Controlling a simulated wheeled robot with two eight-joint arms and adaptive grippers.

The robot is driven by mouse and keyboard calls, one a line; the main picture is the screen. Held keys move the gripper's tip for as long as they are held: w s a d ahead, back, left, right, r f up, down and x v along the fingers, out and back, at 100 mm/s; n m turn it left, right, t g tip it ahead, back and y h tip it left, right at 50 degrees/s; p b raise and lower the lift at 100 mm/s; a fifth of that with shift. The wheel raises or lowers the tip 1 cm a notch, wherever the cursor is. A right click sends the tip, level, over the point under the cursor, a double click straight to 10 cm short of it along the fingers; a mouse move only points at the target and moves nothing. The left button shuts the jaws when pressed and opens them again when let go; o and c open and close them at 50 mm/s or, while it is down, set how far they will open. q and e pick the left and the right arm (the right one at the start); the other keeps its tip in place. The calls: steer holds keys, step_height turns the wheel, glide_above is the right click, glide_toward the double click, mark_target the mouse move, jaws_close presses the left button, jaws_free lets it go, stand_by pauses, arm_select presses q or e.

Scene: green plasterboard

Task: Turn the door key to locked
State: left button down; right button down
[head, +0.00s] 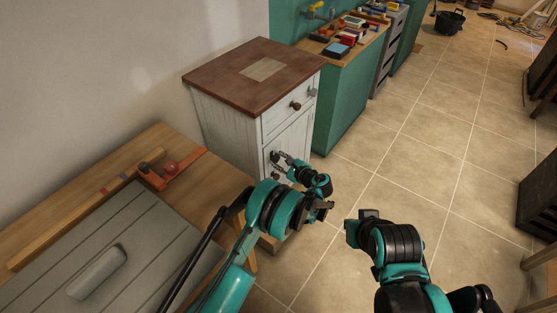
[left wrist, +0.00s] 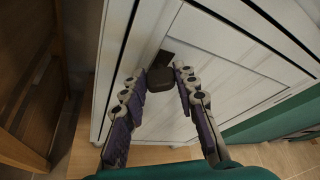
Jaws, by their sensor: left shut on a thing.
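A white wooden cabinet (head: 232,125) with a brown top stands against the wall, its door (head: 290,143) closed below a drawer. My left gripper (head: 281,166) is at the left side of this door. In the left wrist view, a dark key (left wrist: 161,79) stands out from a dark plate (left wrist: 163,58) on the white door (left wrist: 215,75). The key's turn angle is hard to tell. In the head view the fingers largely hide the key.
A wooden bench (head: 222,186) with a grey panel (head: 140,235) and an orange clamp (head: 172,172) is at the left. A teal workbench (head: 345,105) with tools stands beyond the cabinet. A dark crate (head: 540,195) is at the right edge.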

arm_select(q)
steer(key=n, duration=0.1)
steer(key=n+t, duration=0.1)
steer(key=n, duration=0.1)
steer(key=n+t, duration=0.1)
steer(key=shift+s+a+f+n, duration=0.15)
steer(key=shift+s+f+n, duration=0.05)
steer(key=shift+f+n, duration=0.1)
steer(key=shift+f+n+t, duration=0.15)
steer(key=shift+n+t, duration=0.4)
steer(key=shift+n, duration=0.4)
steer(key=shift+f+n+t, duration=0.1)
steer(key=shift+n+t, duration=0.45)
steer(key=shift+n, duration=0.4)
steer(key=c, duration=1.2)
jaws_free()
steer(key=shift+o, duration=0.2)
steer(key=v, duration=1.2)
